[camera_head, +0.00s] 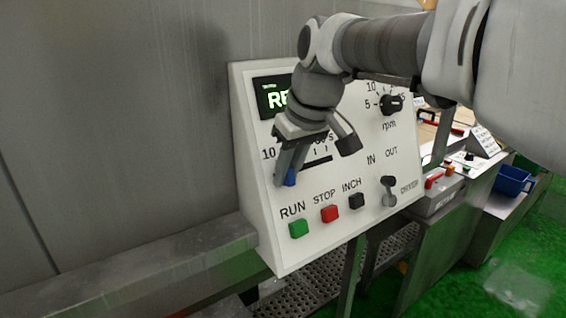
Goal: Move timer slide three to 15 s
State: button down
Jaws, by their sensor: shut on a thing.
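A white sloped control panel (246,100) stands against the grey wall. A dark slide slot (319,161) shows to the right of the knob. A scale above the slot shows "10" at its left end and tick marks; my gripper covers much of the rest. No number for the slide can be read from this view, nor can I see the exact scale mark at the knob.
Below are a green RUN button (299,228), a red STOP button (330,213) and a black INCH button (356,200). A grey IN/OUT lever (389,190) is at right. An rpm dial (391,104) is above. My arm partly hides the display (268,98). A blue bin (512,180) stands far right.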

dwell(0.8)
jog(key=shift+w+d, duration=0.45)
jog(key=shift+d, duration=0.25)
jog(key=shift+w+d, duration=0.45)
jog(key=shift+d, duration=0.25)
jog(key=shift+a, duration=0.1)
jog(key=shift+r, duration=0.1)
jog(key=c, duration=0.8)
grip_release()
jog(key=shift+s, duration=0.1)
jog(key=v, duration=1.7)
jog(key=shift+r+p, duration=0.2)
jog(key=shift+p, duration=0.1)
